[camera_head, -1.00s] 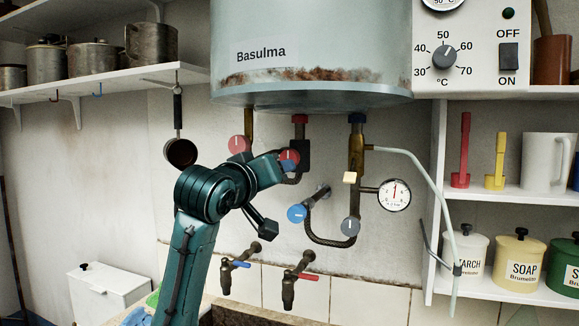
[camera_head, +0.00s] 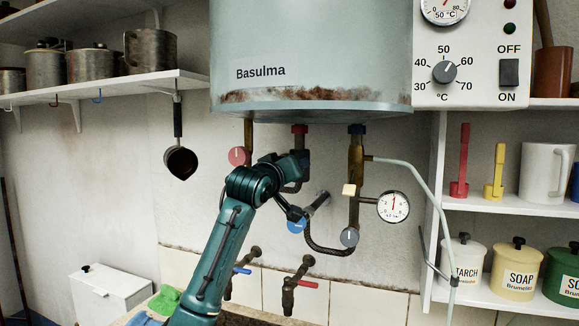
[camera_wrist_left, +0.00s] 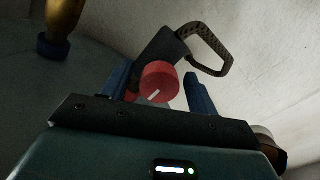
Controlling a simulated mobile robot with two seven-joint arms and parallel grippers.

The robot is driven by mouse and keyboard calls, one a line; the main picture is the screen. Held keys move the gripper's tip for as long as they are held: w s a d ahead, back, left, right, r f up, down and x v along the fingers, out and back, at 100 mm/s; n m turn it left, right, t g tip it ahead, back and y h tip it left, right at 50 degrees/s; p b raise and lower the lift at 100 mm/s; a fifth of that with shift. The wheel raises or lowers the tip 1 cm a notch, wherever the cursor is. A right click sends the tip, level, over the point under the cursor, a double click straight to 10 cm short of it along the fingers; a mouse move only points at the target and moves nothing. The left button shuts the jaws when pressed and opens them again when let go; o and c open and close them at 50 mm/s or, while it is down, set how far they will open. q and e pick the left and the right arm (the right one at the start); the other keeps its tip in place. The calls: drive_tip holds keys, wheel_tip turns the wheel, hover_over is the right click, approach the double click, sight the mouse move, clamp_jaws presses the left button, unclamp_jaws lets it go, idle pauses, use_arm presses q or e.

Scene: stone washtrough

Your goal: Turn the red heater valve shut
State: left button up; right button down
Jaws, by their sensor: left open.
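A red valve knob (camera_wrist_left: 160,82) with a white pointer line shows in the left wrist view, in front of a black valve body (camera_wrist_left: 160,50). My left gripper (camera_wrist_left: 160,92) is open, with one blue finger on each side of the knob. Whether the fingers touch it I cannot tell. In the head view my left gripper (camera_head: 292,168) is under the heater's red-collared pipe (camera_head: 299,135), and my arm hides this knob. A second red knob (camera_head: 237,156) is in plain sight farther left. My right gripper is not in view.
The heater tank (camera_head: 310,60) hangs overhead. A blue knob (camera_head: 296,226) is just below my arm. A grey knob (camera_head: 349,237), a braided hose (camera_head: 325,248) and a round gauge (camera_head: 393,206) are at the right. Two taps are below. A small pan (camera_head: 180,163) hangs left.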

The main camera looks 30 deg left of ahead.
use_arm(q)
drive_tip(key=shift+w, duration=0.1)
drive_tip(key=shift+c, duration=0.5)
drive_tip(key=c, duration=0.9)
drive_tip(key=shift+m, duration=0.3)
drive_tip(key=m, duration=0.3)
drive_tip(key=shift+a+m, duration=0.1)
drive_tip(key=shift+m, duration=0.3)
drive_tip(key=m, duration=0.9)
drive_tip(key=shift+m, duration=2.2)
